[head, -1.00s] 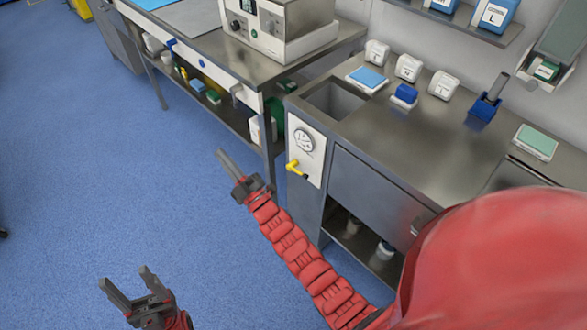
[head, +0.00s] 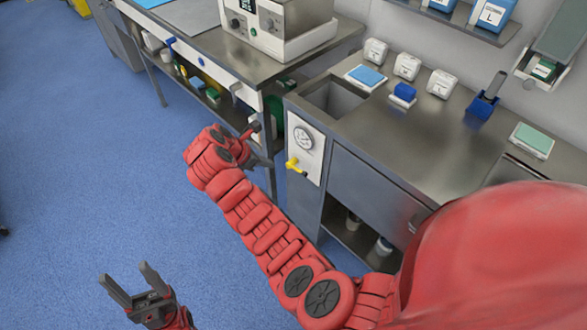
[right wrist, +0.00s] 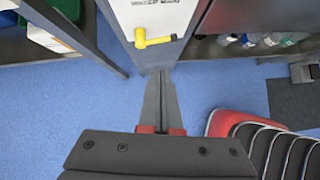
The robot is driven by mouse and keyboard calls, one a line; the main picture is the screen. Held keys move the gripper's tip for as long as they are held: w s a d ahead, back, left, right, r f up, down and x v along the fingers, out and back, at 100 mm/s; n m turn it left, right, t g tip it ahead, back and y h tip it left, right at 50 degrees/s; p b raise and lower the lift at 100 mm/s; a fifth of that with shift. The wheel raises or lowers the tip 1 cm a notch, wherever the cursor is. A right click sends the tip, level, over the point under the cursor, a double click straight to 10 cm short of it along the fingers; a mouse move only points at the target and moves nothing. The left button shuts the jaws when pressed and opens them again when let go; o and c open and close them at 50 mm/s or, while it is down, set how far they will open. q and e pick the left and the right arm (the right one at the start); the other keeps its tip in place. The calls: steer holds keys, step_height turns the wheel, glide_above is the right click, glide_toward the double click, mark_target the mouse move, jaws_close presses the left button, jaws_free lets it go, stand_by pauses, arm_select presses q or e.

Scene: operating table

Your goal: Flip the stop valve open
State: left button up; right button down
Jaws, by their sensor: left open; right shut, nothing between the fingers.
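The stop valve (head: 292,164) is a yellow lever on a white panel with a round gauge, at the left end of the steel counter's front. In the right wrist view the valve (right wrist: 152,40) lies roughly crosswise, its lever extending right from the hub. My right gripper (head: 268,162) is just left of the valve in the head view, partly hidden by its own wrist. In the right wrist view its fingers (right wrist: 160,74) are together and empty, pointing toward the panel just below the lever, apart from it. My left gripper (head: 124,273) is open and empty over the floor.
The steel counter (head: 436,133) holds white boxes, a blue block and a sink. A second bench (head: 205,45) with a device stands at the back left, its leg close to my right gripper. Blue floor (head: 90,170) is free at left.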

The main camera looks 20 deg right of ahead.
steer(key=d+r+x, duration=0.1)
steer(key=x, duration=1.2)
steer(key=shift+s+d+f+b, duration=0.2)
steer(key=shift+s+d+b, duration=0.15)
steer(key=shift+b, duration=0.1)
steer(key=f+p, duration=0.1)
steer(key=p, duration=0.1)
steer(key=s+p, duration=0.1)
steer(key=p, duration=0.1)
steer(key=shift+d+f+t, duration=0.2)
steer(key=shift+f+t, duration=0.1)
steer(key=shift+f, duration=0.05)
steer(key=shift+r, duration=0.1)
